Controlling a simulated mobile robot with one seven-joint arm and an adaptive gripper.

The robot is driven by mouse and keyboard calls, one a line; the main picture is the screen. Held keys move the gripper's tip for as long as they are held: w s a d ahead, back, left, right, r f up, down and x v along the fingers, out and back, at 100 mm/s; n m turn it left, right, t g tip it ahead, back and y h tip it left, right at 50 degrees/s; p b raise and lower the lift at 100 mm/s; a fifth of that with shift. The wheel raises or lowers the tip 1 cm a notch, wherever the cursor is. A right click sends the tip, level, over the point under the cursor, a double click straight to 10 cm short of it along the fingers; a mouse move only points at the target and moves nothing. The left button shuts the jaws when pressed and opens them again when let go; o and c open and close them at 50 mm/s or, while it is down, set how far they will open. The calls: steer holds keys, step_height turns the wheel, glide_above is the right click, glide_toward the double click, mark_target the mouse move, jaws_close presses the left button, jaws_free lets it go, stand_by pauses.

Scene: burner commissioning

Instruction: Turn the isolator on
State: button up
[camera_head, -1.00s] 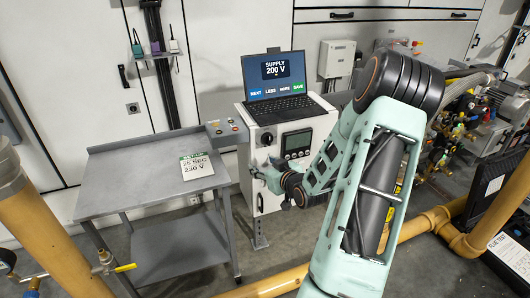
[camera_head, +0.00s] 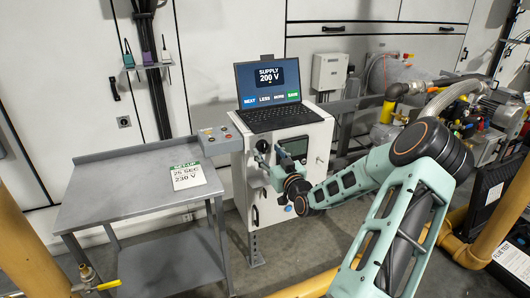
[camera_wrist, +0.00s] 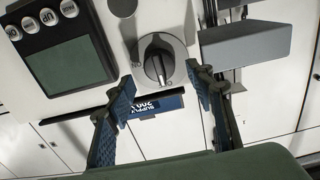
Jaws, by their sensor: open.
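The isolator is a black rotary knob (camera_wrist: 160,62) on a round grey base on the cabinet's pale front. In the wrist view it lies between and beyond my fingertips, its grip bar running nearly upright. In the head view the dark knob (camera_head: 262,146) shows just above my gripper (camera_head: 270,166). My gripper (camera_wrist: 162,78) is open and empty, one finger on each side of the knob in the picture. I cannot tell whether the fingers touch it. The cabinet (camera_head: 306,137) stands beside the grey bench.
A laptop (camera_head: 268,92) reading "SUPPLY 200 V" sits on the cabinet. A panel with a dark display (camera_wrist: 65,62) and round buttons is beside the knob. A small control box (camera_head: 220,138) adjoins the cabinet. The bench (camera_head: 125,187) holds a set-up card (camera_head: 188,176). Yellow pipes (camera_head: 30,240) stand nearby.

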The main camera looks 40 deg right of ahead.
mark_target(263, 147)
steer(key=shift+x, duration=1.5)
steer(key=shift+c, duration=0.3)
steer(key=c, duration=1.1)
